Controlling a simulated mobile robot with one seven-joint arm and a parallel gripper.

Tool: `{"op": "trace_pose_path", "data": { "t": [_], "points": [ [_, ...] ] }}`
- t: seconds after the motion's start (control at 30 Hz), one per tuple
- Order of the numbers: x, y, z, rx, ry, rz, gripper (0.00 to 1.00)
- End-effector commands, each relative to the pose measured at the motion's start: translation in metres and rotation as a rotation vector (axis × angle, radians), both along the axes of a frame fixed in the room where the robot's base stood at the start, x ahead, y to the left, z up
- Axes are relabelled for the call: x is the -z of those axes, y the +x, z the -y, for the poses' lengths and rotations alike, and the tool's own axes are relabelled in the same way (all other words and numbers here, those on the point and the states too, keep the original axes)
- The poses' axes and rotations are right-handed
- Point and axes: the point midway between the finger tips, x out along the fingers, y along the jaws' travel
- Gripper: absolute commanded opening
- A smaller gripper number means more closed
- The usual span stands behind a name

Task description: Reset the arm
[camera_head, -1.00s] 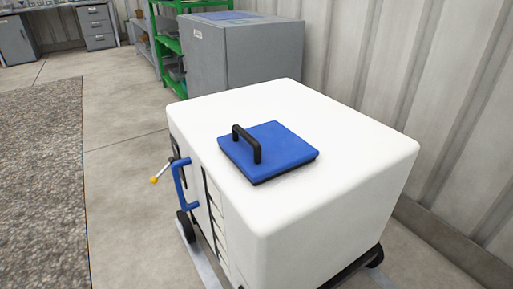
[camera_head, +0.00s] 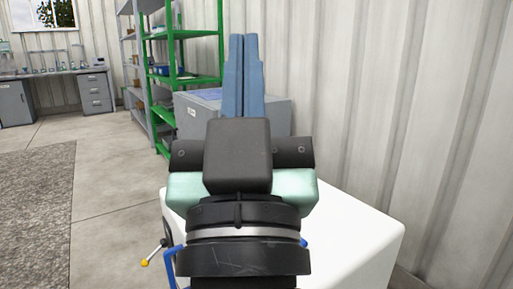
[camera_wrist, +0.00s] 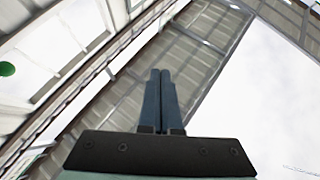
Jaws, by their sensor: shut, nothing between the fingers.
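My gripper (camera_head: 243,40) stands raised in the middle of the head view, its two blue-grey fingers pointing up and pressed together with nothing between them. The fingers also show closed in the wrist view (camera_wrist: 161,75), pointing toward the roof and upper walls. My wrist and gripper body are in front of the white box (camera_head: 365,225) and hide much of its top. The blue lid with the black handle is not visible now behind my arm.
A grey cabinet (camera_head: 275,108) and green shelves (camera_head: 193,86) stand behind the white box. A corrugated wall (camera_head: 400,120) runs along the right. The floor at left is open.

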Motion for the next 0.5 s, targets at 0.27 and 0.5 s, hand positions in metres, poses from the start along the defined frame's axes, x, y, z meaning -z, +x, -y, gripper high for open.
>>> {"op": "trace_pose_path", "data": {
  "t": [0.27, 0.5],
  "points": [
    [-0.11, -0.035, 0.011, -0.001, 0.035, 0.102, 0.0],
    [-0.182, -0.034, 0.01, -0.002, 0.033, 0.1, 0.0]
  ]
}}
